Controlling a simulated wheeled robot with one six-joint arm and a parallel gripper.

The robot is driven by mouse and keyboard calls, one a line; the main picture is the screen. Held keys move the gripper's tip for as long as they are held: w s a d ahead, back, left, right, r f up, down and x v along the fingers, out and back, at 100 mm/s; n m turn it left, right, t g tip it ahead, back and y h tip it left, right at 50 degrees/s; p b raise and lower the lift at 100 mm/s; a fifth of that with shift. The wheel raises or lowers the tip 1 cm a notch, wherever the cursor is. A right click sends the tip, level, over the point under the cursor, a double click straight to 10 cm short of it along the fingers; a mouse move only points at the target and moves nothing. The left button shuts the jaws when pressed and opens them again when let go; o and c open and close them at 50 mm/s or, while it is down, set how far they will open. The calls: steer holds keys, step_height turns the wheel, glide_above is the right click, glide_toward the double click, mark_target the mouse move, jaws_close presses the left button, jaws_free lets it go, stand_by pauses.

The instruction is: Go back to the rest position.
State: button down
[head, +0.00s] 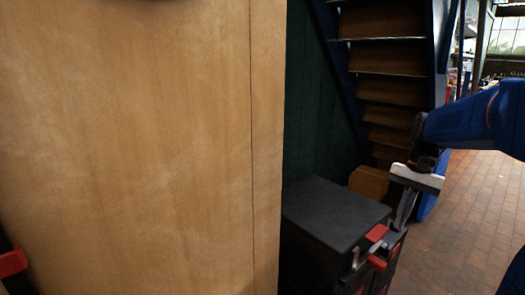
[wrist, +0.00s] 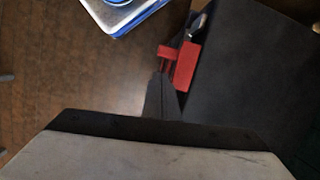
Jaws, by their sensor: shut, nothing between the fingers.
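My gripper (head: 399,226) points down at the right of the head view, on the end of my blue arm. Its fingers are together and hold nothing. In the wrist view the closed fingers (wrist: 163,80) rise from the grey gripper body at the bottom. In the head view they appear beside the front of a black case (head: 335,215) with red latches (head: 376,262). In the wrist view a red latch (wrist: 186,64) appears right beside the fingertips; I cannot tell whether they touch.
A large wooden panel (head: 130,150) fills the left of the head view. Blue stairs with wooden treads (head: 390,65) and a small tan box (head: 369,182) stand behind the case. Open tiled floor (head: 465,215) lies at right. A blue-and-metal object (wrist: 120,14) shows in the wrist view.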

steer(key=s+a+f+n+t, duration=0.1)
steer(key=s+a+n+t, duration=0.1)
steer(key=s, duration=0.4)
steer(key=s+a+f+n+t+h, duration=0.1)
steer(key=s+a+f+n+t, duration=0.1)
steer(key=s+a+n, duration=0.2)
steer(key=s+a+f+n+t+h, duration=0.1)
steer(key=s+a, duration=0.4)
steer(key=s, duration=0.5)
steer(key=shift+f+n+t, duration=0.6)
steer(key=shift+n+t, duration=0.2)
steer(key=shift+n, duration=0.1)
